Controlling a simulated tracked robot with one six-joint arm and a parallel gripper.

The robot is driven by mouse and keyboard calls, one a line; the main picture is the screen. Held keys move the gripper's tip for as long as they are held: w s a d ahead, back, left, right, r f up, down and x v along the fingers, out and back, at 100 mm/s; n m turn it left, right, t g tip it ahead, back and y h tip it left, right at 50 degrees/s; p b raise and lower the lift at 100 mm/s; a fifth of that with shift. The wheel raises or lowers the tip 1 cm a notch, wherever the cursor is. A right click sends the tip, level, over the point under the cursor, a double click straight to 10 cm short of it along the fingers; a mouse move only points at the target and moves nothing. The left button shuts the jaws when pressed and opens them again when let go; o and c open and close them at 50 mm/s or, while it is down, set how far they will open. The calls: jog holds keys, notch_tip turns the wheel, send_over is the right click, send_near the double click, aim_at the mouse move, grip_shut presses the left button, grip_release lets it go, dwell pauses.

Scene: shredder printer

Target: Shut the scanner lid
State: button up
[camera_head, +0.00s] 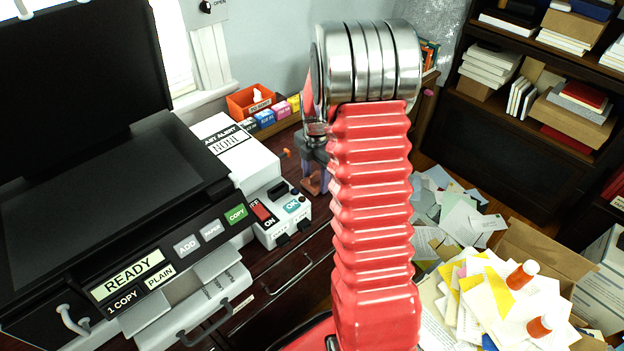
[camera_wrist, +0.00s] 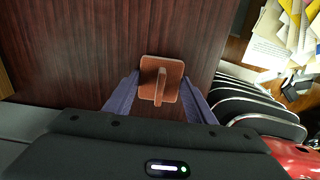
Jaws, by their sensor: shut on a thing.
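The scanner lid (camera_head: 75,80) is a large black panel standing raised at the left of the head view. Below it the dark scanner bed (camera_head: 100,190) lies uncovered on the printer, whose display reads READY. My gripper (camera_head: 315,160) is to the right of the printer, over the dark wood desk, well apart from the lid. In the wrist view my gripper (camera_wrist: 158,98) has its purple-grey fingers on either side of a small brown square block with an upright handle (camera_wrist: 160,72), and it is shut on it. My red arm hides part of the desk in the head view.
A white box with a red switch (camera_head: 265,213) stands just right of the printer. An orange bin (camera_head: 250,100) and small coloured cartons are at the desk's back. Papers and an open cardboard box (camera_head: 545,250) lie on the floor at right, below dark shelves.

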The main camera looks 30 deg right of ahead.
aim_at(315, 174)
jog(key=shift+f, duration=0.15)
jog(key=o, duration=1)
notch_tip(315, 174, up, 12)
jog(key=shift+r, duration=0.1)
dwell(0.3)
dwell(0.4)
